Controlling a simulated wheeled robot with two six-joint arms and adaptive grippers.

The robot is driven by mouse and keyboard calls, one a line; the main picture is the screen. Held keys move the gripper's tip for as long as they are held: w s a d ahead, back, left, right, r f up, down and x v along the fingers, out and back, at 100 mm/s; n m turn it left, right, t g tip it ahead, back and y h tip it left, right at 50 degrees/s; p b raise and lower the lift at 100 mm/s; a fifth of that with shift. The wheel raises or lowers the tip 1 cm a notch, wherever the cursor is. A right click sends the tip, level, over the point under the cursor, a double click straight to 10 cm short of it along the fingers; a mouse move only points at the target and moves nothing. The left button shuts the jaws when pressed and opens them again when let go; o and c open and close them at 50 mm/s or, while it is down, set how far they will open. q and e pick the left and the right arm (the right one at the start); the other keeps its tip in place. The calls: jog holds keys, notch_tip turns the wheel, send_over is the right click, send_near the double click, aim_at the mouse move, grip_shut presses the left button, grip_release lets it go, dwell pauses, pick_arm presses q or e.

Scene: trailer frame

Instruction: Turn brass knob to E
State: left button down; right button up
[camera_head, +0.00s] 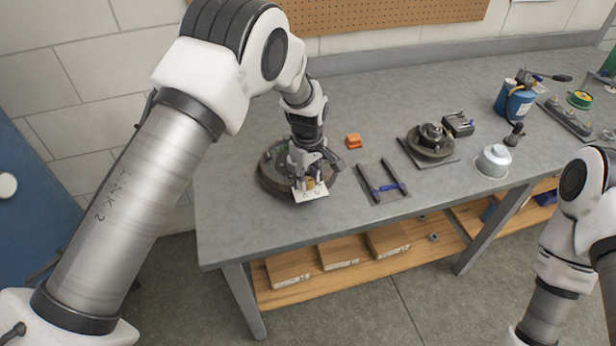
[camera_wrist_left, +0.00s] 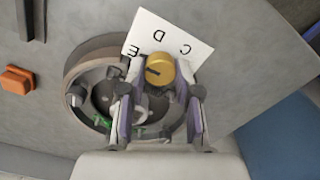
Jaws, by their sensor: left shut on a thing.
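The brass knob (camera_wrist_left: 160,70) is a round gold cap with a dark pointer line, on a round dark base (camera_head: 273,178) at the left of the bench. A white card (camera_wrist_left: 178,38) beside the knob carries the letters C, D and E; it also shows in the head view (camera_head: 312,193). In the wrist view the pointer line points left, roughly toward the E. My left gripper (camera_wrist_left: 158,92) is shut on the brass knob, with a finger on either side; in the head view the gripper (camera_head: 309,182) comes down over the base. The right gripper is out of view.
An orange block (camera_head: 353,141) and a dark frame with a blue part (camera_head: 388,189) lie right of the base. A round flanged part (camera_head: 431,140), a silver dome (camera_head: 493,160) and a blue canister (camera_head: 515,101) stand farther right. Boxes (camera_head: 340,252) sit on the shelf below.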

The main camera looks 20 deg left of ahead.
aim_at(308, 181)
pick_arm(q)
jog(key=shift+s+f, duration=0.15)
dwell(0.3)
jog(key=c, duration=0.8)
grip_release()
jog(key=shift+r, duration=0.2)
notch_tip(308, 181, up, 12)
